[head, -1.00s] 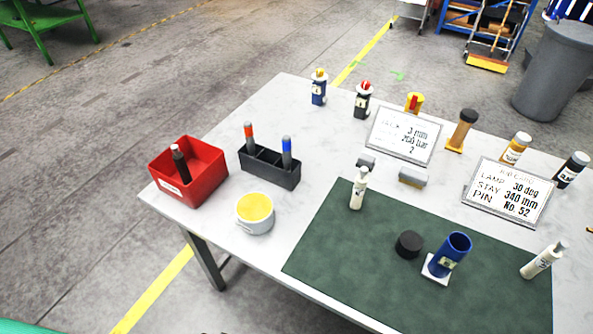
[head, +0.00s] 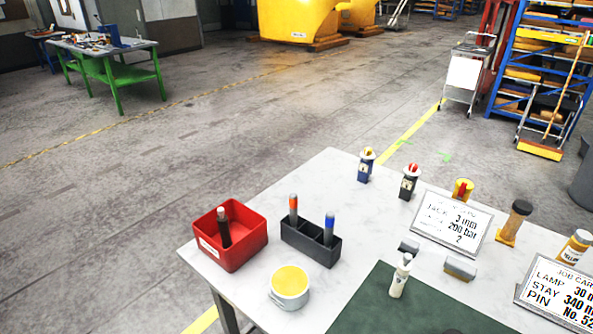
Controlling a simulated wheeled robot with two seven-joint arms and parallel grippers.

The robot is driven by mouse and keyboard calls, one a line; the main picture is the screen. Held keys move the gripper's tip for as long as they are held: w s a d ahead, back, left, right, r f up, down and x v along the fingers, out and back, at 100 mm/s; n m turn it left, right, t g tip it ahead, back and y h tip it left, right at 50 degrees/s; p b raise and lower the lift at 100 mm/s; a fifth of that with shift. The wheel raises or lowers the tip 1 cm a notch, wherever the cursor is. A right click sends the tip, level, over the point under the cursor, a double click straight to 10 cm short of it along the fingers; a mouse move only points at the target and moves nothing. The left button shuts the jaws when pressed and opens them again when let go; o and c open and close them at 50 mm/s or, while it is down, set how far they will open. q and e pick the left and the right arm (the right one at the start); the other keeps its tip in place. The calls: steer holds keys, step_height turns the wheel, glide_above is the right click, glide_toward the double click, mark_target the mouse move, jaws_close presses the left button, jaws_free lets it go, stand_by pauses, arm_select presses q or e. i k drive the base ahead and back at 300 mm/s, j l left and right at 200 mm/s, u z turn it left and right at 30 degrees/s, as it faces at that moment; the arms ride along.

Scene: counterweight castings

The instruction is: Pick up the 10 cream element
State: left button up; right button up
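A cream element (head: 399,279), slim with a narrower top, stands upright at the back left part of the green mat (head: 375,312). It carries small dark marking that is too small to read, so I cannot tell whether it says 10. No other cream element shows in this view.

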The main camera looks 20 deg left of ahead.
mark_target(404, 266)
steer(key=z, duration=1.15)
steer(key=k+l+u, duration=0.15)
steer(key=k, duration=0.25)
steer(key=k+l+u, duration=0.1)
steer(key=k+l, duration=0.2)
steer(key=k+l+u, duration=0.15)
steer(key=k, duration=0.3)
